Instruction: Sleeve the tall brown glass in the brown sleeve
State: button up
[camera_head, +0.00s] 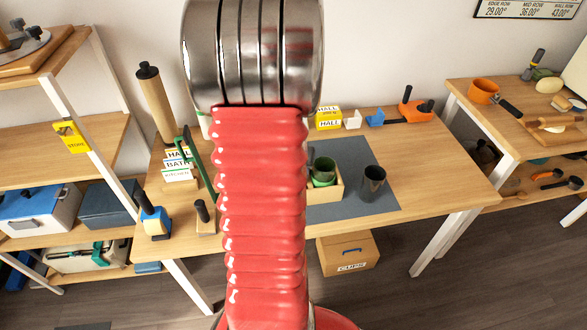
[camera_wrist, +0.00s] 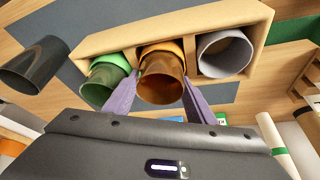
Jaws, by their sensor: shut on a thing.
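My gripper (camera_wrist: 160,94) has its two purple fingers on either side of the brown glass (camera_wrist: 161,80) in the wrist view and is shut on it. The glass is see-through brown, with its open rim towards the wrist camera. An orange-brown sleeve (camera_wrist: 172,46) shows right behind it, in the middle place of the tan holder (camera_wrist: 254,15). The glass lines up with the sleeve and seems at least partly inside; how deep, I cannot tell. In the head view my arm hides my gripper, the brown glass and its sleeve.
In the holder, a green glass (camera_wrist: 107,75) sits beside the brown one, and a grey sleeve (camera_wrist: 225,52) on the other side. A dark glass (camera_head: 372,183) stands apart on the grey mat (camera_head: 365,206). Signs (camera_head: 178,168) and tools crowd the table's left.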

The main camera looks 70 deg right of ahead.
jog(key=o, duration=1.3)
jog(key=shift+v, duration=6.9)
